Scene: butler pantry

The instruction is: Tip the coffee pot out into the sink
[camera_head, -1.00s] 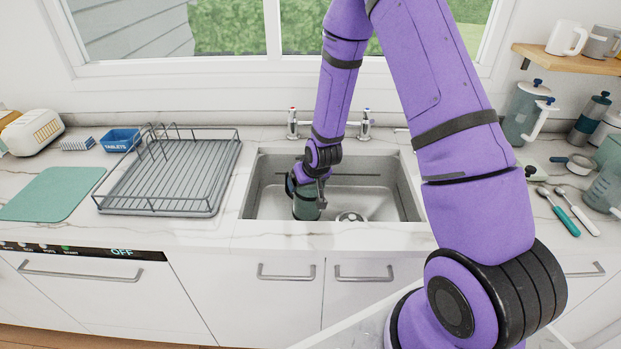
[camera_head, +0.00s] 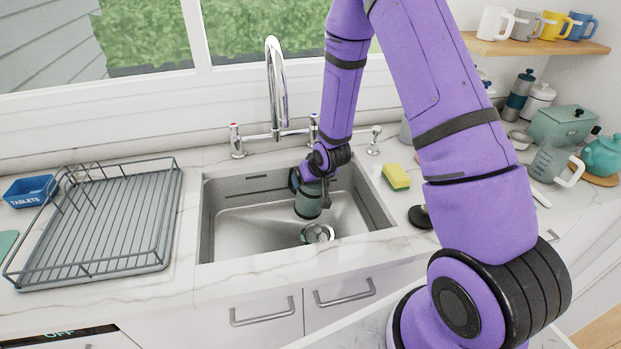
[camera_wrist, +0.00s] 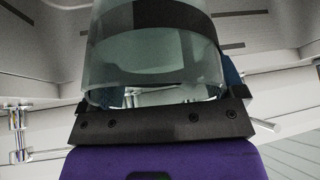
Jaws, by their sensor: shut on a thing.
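The coffee pot (camera_head: 308,204) is a dark green-grey, see-through vessel down inside the steel sink (camera_head: 235,222), beside the round drain (camera_head: 317,233). My gripper (camera_head: 318,181) is at the pot's upper end in the head view and is shut on it. In the wrist view the pot's clear wall (camera_wrist: 150,55) with a dark band fills the middle, close against the gripper's black edge. A blue part shows at its right side. I cannot tell the pot's exact tilt, or whether any liquid is in it.
A tall chrome tap (camera_head: 276,85) stands behind the sink. A wire dish rack (camera_head: 110,220) is on the left, a yellow sponge (camera_head: 396,177) on the right. A glass jug (camera_head: 552,163) and teal teapot (camera_head: 603,156) stand further right. Some counter right of the sink is hidden by my arm.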

